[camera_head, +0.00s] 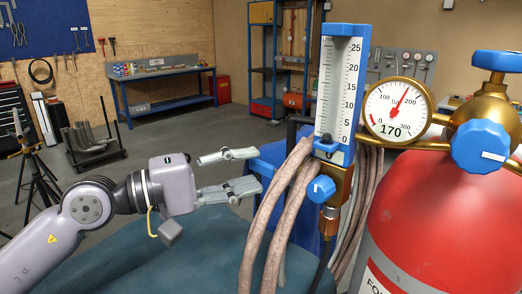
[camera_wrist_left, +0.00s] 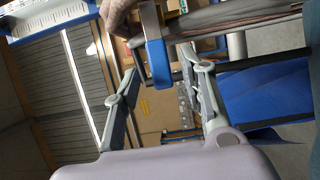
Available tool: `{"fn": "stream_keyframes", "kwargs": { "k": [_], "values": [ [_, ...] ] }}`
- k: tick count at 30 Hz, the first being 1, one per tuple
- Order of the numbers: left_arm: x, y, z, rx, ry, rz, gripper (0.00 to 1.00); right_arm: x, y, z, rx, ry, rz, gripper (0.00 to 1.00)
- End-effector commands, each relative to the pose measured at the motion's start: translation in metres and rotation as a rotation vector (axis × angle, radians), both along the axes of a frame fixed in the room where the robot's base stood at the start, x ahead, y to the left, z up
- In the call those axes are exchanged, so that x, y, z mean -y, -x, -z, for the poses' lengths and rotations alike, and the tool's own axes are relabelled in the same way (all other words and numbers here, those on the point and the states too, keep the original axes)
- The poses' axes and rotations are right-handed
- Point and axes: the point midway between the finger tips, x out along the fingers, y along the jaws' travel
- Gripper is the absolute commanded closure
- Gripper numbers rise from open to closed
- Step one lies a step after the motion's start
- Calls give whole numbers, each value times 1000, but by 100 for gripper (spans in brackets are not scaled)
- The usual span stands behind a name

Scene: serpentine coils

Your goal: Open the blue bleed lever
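My left gripper (camera_head: 245,170) is open and empty, left of the brown hoses and pointing right toward the gauge assembly. A blue knob (camera_head: 321,189) with a white mark sits on the brass body below the blue-framed flow scale (camera_head: 340,90). In the left wrist view, a blue lever-like piece (camera_wrist_left: 159,65) on a metal stem stands between the open fingers (camera_wrist_left: 165,85), apparently beyond the tips. I cannot tell whether this is the bleed lever or the same part as the knob. No contact shows. My right gripper is out of view.
Brown hoses (camera_head: 283,200) hang between my left gripper and the brass body. A red cylinder (camera_head: 440,225) with a pressure gauge (camera_head: 397,110) and blue valve knob (camera_head: 481,146) stands at right. A teal surface (camera_head: 180,255) lies below the arm. A workbench (camera_head: 165,75) stands at the back.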

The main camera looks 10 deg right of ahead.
Motion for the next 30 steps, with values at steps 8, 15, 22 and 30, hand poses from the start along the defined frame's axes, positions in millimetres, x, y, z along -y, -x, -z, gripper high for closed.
{"fn": "stream_keyframes", "kwargs": {
  "k": [8, 15, 22, 30],
  "values": [
    [31, -6, -1, 0, 0, 1, 62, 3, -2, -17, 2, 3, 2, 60],
    [33, -7, 1, 1, 0, -1, 62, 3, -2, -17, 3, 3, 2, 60],
    [33, -7, 1, 1, 0, 0, 71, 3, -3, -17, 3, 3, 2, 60],
    [33, -7, 1, 0, 0, 0, 89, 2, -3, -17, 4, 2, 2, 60]
  ]
}}
